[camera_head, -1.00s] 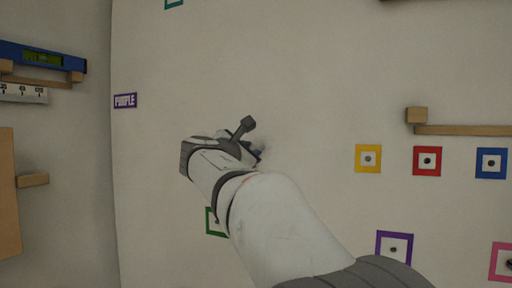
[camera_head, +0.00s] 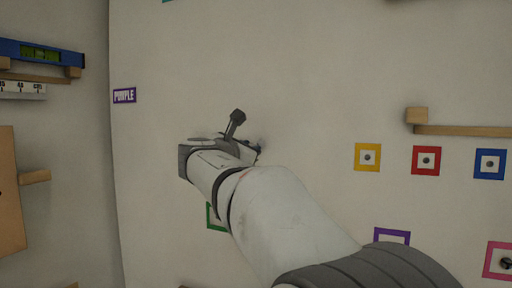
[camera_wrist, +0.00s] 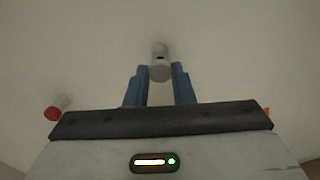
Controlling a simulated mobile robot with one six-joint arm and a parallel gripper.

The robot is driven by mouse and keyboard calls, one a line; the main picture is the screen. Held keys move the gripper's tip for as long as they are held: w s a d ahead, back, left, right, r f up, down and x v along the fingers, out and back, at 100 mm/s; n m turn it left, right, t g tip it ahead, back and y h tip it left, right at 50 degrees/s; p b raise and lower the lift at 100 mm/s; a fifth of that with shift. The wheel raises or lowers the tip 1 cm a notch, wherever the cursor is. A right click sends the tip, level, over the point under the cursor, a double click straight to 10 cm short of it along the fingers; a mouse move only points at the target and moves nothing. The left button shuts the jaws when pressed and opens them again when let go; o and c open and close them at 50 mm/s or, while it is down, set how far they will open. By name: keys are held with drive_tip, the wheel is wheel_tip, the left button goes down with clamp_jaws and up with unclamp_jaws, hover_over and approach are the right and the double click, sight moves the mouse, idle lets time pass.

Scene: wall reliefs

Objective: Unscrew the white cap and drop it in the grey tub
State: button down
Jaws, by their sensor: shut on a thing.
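The white cap (camera_wrist: 160,70) shows in the wrist view as a pale, short cylinder standing out from the wall. It sits between the tips of my gripper's two blue fingers, and my gripper (camera_wrist: 160,76) is shut on it. The picture does not show whether the cap's thread is loose. In the head view my gripper (camera_head: 257,148) is up against the pale wall, mostly hidden behind my wrist, and the cap cannot be made out there. The grey tub is in neither view.
A red cylinder (camera_wrist: 59,107) is left of my gripper in the wrist view. In the head view, yellow (camera_head: 367,157), red (camera_head: 426,160) and blue (camera_head: 490,164) framed squares are on the wall, below a wooden ledge (camera_head: 460,130). A PURPLE label (camera_head: 124,96) is at left.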

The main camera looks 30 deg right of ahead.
drive_tip(key=shift+s+a, duration=0.1)
drive_tip(key=shift+a, duration=0.1)
idle(0.3)
drive_tip(key=shift+b+v, duration=0.35)
drive_tip(key=shift+v, duration=1.35)
drive_tip(key=shift+s, duration=0.1)
drive_tip(key=shift+v, duration=1)
